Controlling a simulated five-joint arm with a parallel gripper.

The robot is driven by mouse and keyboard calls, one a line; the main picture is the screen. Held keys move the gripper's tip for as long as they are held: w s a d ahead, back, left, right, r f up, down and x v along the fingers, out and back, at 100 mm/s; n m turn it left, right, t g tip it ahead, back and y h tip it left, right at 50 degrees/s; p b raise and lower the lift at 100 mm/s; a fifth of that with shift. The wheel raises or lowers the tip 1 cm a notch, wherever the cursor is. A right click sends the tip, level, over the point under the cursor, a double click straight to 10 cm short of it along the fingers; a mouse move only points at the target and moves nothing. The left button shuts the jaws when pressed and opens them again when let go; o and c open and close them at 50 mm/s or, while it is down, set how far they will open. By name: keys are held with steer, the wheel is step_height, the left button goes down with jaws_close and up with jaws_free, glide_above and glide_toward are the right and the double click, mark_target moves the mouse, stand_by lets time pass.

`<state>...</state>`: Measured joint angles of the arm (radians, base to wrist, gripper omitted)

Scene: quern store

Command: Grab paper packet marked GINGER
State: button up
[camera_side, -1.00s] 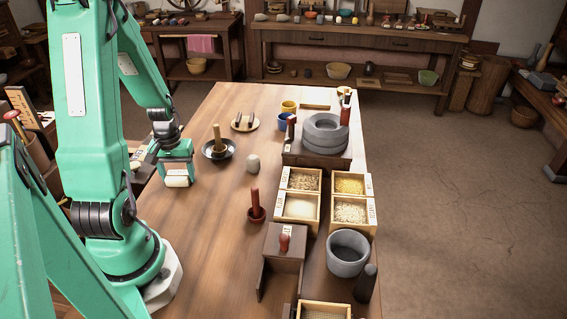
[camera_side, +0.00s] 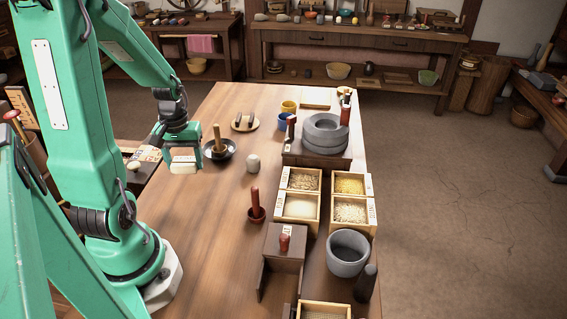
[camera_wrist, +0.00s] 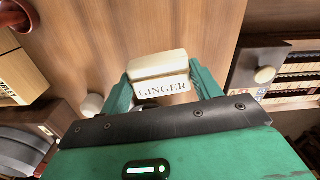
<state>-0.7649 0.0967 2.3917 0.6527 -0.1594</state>
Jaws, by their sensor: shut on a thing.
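The paper packet marked GINGER (camera_wrist: 164,88) is cream-white, with its label readable in the wrist view. It sits between the two green fingers of my gripper (camera_wrist: 160,95). In the side view my gripper (camera_side: 183,160) is shut on the packet (camera_side: 183,167) and holds it at the left part of the wooden table (camera_side: 200,230). The packet appears held above the tabletop, though its exact height is hard to tell.
A dark dish with a wooden pestle (camera_side: 217,146) stands just right of my gripper. Grain boxes (camera_side: 300,205), a stone quern (camera_side: 325,135) and a grey mortar (camera_side: 347,255) line the right side. The table's front left is clear.

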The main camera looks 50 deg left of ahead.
steer(key=w+d+r, duration=0.2)
steer(key=d+r, duration=0.2)
steer(key=d, duration=0.2)
steer(key=shift+w+d+r, duration=0.15)
steer(key=shift+w+d, duration=0.1)
steer(key=shift+d, duration=0.15)
steer(key=shift+w+a, duration=0.1)
stand_by(0.3)
